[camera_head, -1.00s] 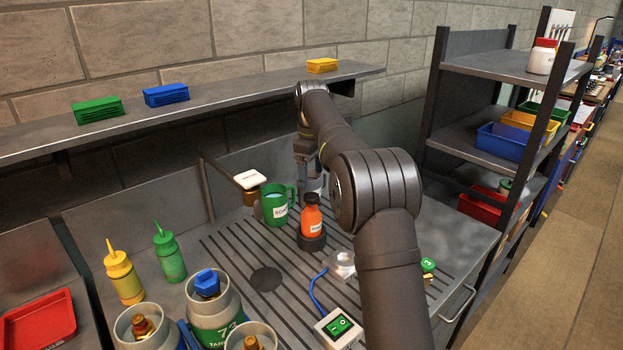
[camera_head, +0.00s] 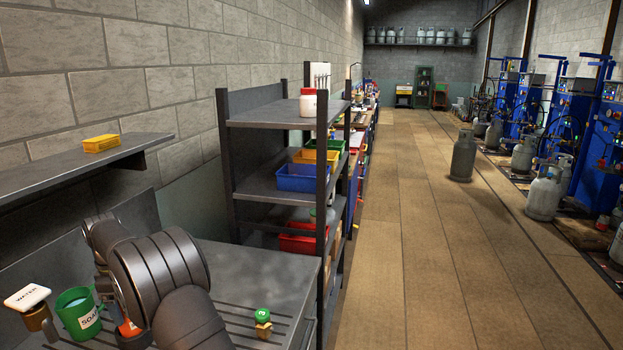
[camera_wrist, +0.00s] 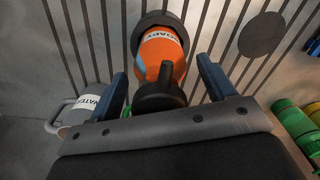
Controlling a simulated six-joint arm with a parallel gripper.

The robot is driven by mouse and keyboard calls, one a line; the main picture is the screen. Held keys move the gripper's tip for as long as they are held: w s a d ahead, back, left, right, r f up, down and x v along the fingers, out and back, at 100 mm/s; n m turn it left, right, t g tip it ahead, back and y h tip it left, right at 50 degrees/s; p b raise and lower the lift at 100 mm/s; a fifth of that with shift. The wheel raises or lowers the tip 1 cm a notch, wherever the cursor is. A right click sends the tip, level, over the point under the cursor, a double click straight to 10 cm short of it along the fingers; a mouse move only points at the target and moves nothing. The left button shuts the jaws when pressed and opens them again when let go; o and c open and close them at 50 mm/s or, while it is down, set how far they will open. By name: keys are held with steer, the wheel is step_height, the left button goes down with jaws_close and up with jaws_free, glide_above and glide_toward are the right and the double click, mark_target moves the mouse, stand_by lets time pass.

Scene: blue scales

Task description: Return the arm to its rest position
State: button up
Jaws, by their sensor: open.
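In the wrist view, the two blue fingers of my gripper (camera_wrist: 160,72) are apart, with nothing clamped between them. The orange bottle (camera_wrist: 163,52) with a black cap stands in a dark ring holder (camera_wrist: 160,18) on the slatted worktop. Its black cap shows between the fingers, closest to the camera. I cannot tell whether the fingers touch it. In the head view, my arm's dark links fill the lower left and hide the gripper. Only a small orange piece of the bottle (camera_head: 129,328) shows beside the arm.
A wall shelf holds a yellow block (camera_head: 101,143). A dark rack (camera_head: 271,115) with bins stands beside the bench.

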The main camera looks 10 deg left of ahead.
steer(key=shift+r, duration=1.85)
